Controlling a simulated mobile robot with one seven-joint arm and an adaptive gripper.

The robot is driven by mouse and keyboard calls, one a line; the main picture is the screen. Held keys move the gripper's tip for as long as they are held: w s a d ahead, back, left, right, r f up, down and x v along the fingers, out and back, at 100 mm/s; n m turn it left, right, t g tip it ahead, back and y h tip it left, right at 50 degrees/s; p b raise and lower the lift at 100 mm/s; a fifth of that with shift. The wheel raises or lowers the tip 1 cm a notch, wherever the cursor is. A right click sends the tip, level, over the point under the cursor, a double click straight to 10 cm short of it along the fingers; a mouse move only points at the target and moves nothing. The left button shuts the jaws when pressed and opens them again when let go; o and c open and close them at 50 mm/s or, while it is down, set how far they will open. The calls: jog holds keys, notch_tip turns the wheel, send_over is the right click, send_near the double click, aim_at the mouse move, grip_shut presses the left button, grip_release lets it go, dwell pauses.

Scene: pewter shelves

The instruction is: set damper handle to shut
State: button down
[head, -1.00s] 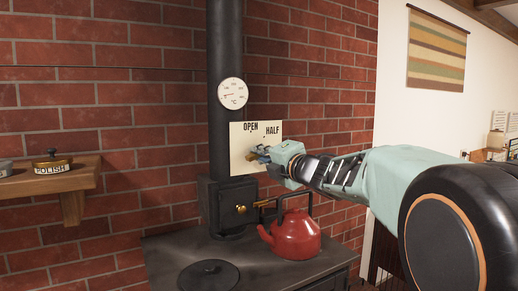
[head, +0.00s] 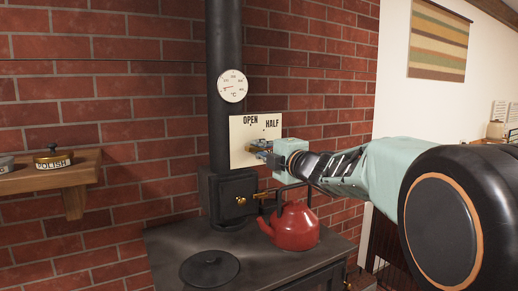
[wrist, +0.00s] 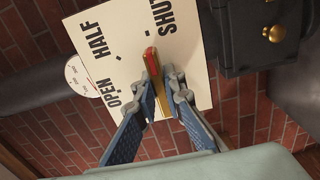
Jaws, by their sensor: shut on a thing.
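The damper plate (head: 238,152) is a cream square beside the stovepipe, lettered OPEN, HALF and SHUT. In the wrist view the plate (wrist: 195,75) is tilted and all three words show. The damper handle (wrist: 151,60) is a brass bar with a red end. The red end appears between the HALF and SHUT words, nearer SHUT; the exact setting is hard to tell. My gripper (wrist: 160,76) is shut on the handle, with one blue-grey finger on each side of the bar. In the head view my gripper (head: 262,148) is at the plate and hides SHUT and most of the handle.
A red kettle (head: 294,226) with a black handle stands on the black stove top (head: 170,246), below my arm. The stovepipe (head: 222,55) carries a round gauge (head: 232,86). A black box with a brass knob (head: 241,201) sits below the plate. A wooden shelf (head: 60,178) is at left.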

jog(key=shift+r, duration=0.1)
jog(key=c, duration=2)
grip_release()
jog(key=v, duration=1.2)
jog(key=shift+w+d, duration=0.1)
jog(key=shift+d, duration=0.05)
